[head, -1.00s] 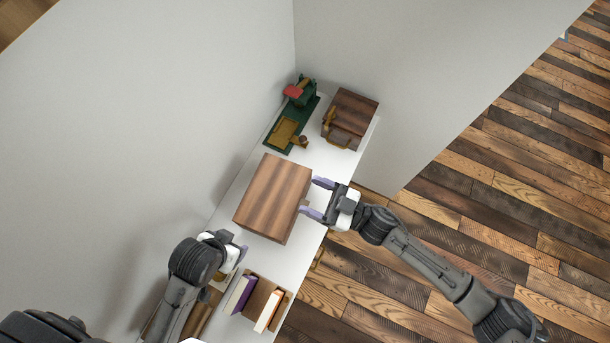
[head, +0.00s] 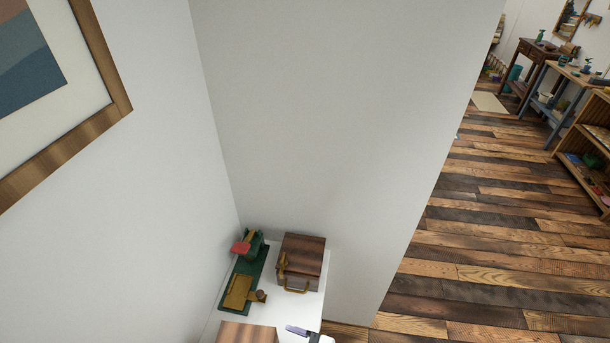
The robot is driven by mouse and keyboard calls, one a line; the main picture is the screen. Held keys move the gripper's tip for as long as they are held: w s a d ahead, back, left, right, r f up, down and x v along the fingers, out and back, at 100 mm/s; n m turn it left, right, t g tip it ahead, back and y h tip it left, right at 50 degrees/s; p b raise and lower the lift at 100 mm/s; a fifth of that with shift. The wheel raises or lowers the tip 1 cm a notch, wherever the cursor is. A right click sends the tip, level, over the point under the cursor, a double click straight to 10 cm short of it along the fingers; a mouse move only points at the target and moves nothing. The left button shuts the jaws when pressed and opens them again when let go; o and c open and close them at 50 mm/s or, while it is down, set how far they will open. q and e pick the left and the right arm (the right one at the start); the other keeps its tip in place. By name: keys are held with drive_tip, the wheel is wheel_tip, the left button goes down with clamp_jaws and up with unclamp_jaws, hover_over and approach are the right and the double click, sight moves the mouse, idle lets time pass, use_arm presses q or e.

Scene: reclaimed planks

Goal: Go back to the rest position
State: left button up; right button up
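Only the tip of my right gripper (head: 298,331) shows, at the bottom edge of the head view. One purple finger and a bit of white body are visible, so its opening cannot be judged. It lies beside a brown wooden box (head: 246,334), whose top edge alone is in view. The finger appears to be just right of the box. I cannot tell if they touch. My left gripper is out of view.
A wooden case with a brass handle (head: 301,262) and a green-based device with a brass plate (head: 238,291) stand on the white table (head: 311,309) in the wall corner. A framed picture (head: 60,90) hangs left. Open plank floor (head: 500,240) lies right, with shelves (head: 590,150) farther off.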

drive_tip(key=w+d+m+t+h, duration=0.2)
drive_tip(key=w+d+t+h, duration=0.2)
drive_tip(key=w+h, duration=0.3)
drive_tip(key=s+d+r+m+h, duration=0.1)
drive_tip(key=d+r+m+h, duration=0.3)
drive_tip(key=d+r+h, duration=0.45)
drive_tip(key=s+d+f+m+g, duration=0.2)
drive_tip(key=s+d+m, duration=0.4)
drive_tip(key=s+d, duration=0.4)
drive_tip(key=s+d+f+m+g, duration=0.1)
drive_tip(key=s+f+g, duration=0.1)
drive_tip(key=s+f, duration=0.45)
drive_tip(key=s+d+f+m+g, duration=0.2)
drive_tip(key=s+f, duration=0.2)
drive_tip(key=s, duration=0.5)
wheel_tip(320, 180, up, 32)
drive_tip(key=p, duration=3.2)
drive_tip(key=shift+r+h+p, duration=0.15)
drive_tip(key=shift+h+p, duration=0.2)
drive_tip(key=shift+h, duration=0.1)
